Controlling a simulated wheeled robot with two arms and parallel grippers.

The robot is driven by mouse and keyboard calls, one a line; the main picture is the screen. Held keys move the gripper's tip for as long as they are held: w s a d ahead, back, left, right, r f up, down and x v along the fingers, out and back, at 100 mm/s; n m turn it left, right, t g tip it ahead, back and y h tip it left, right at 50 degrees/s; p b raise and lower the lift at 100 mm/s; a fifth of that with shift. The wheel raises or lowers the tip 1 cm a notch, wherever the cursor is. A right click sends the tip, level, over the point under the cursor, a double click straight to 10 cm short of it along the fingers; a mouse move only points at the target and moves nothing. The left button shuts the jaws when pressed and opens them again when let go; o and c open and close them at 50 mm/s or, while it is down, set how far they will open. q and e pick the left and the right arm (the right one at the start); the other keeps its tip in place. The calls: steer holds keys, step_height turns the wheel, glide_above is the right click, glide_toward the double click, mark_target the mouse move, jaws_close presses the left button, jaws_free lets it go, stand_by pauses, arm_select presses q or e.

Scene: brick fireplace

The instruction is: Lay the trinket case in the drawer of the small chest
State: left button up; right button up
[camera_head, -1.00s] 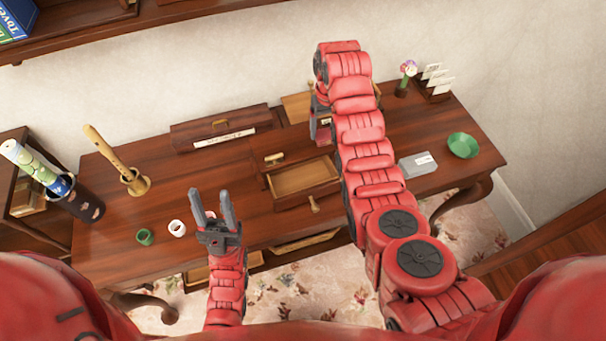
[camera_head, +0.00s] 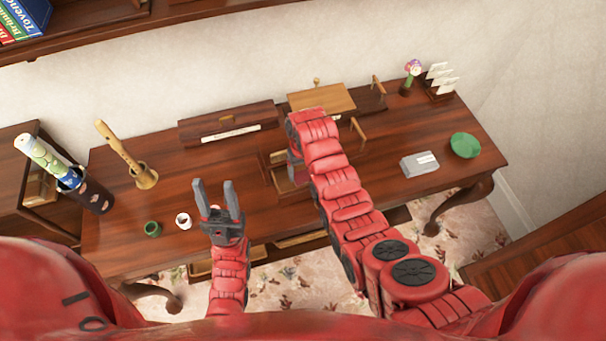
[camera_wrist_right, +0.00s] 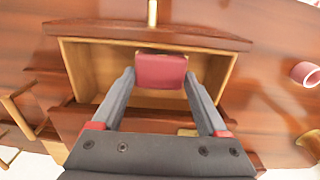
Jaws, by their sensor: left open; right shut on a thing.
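The red trinket case (camera_wrist_right: 161,72) is between the fingers of my right gripper (camera_wrist_right: 159,80), over the open drawer (camera_wrist_right: 88,66) of the small chest in the right wrist view. I cannot tell whether the case touches the drawer floor. In the head view my right gripper (camera_head: 295,168) is at the drawer, and my arm hides the case and much of the small chest (camera_head: 271,160). The drawer's brass knob (camera_wrist_right: 152,12) shows in the right wrist view. My left gripper (camera_head: 214,186) is open and empty over the desk's front edge.
A long dark box (camera_head: 228,124) and a light-topped wooden box (camera_head: 322,97) stand behind the chest. A grey box (camera_head: 420,164) and green bowl (camera_head: 465,145) lie right. A green cup (camera_head: 152,229) and white cup (camera_head: 184,221) stand left.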

step_height(320, 180, down, 2)
steer(key=shift+f+p, duration=0.2)
steer(key=shift+p, duration=0.3)
steer(key=shift+f, duration=0.2)
